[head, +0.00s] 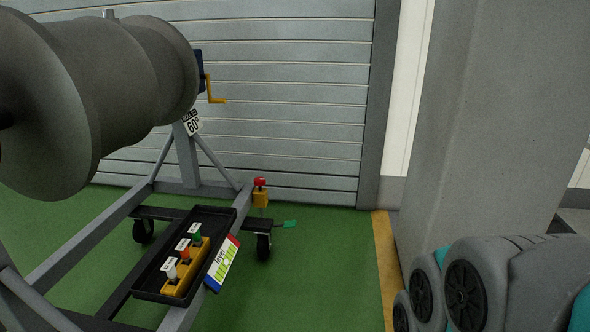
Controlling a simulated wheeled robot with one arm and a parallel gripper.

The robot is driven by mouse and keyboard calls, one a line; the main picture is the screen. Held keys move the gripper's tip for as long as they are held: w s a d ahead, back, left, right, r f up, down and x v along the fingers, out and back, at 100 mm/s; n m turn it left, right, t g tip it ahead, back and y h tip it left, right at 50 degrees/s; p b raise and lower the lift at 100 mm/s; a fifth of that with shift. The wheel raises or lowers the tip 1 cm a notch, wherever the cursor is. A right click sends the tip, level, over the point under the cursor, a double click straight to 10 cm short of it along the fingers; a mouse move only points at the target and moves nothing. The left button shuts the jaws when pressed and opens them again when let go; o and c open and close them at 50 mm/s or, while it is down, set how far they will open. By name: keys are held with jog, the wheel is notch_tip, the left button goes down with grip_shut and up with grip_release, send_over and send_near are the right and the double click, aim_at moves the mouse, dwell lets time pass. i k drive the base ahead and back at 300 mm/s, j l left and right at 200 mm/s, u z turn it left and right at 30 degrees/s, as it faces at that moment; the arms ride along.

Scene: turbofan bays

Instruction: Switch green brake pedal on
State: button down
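A small green brake pedal (289,224) sticks out to the right, low above the floor, beside a black caster (263,246) of the grey wheeled stand. It looks roughly level; whether it is pressed or raised I cannot tell. My gripper is not in view. Only grey and teal links of my arm show at the lower right, well to the right of the pedal.
The stand's frame (90,238) carries a large grey spool (110,85) with a yellow crank (215,94). A black tray (150,277) holds several tagged items. A red-topped yellow box (261,197) sits above the pedal. Green floor (325,270) is clear before a grey pillar (495,125).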

aim_at(288, 224)
jog(key=i+l, duration=0.15)
jog(key=i, duration=0.95)
jog(key=i+l+z, duration=0.1)
jog(key=i, duration=1.05)
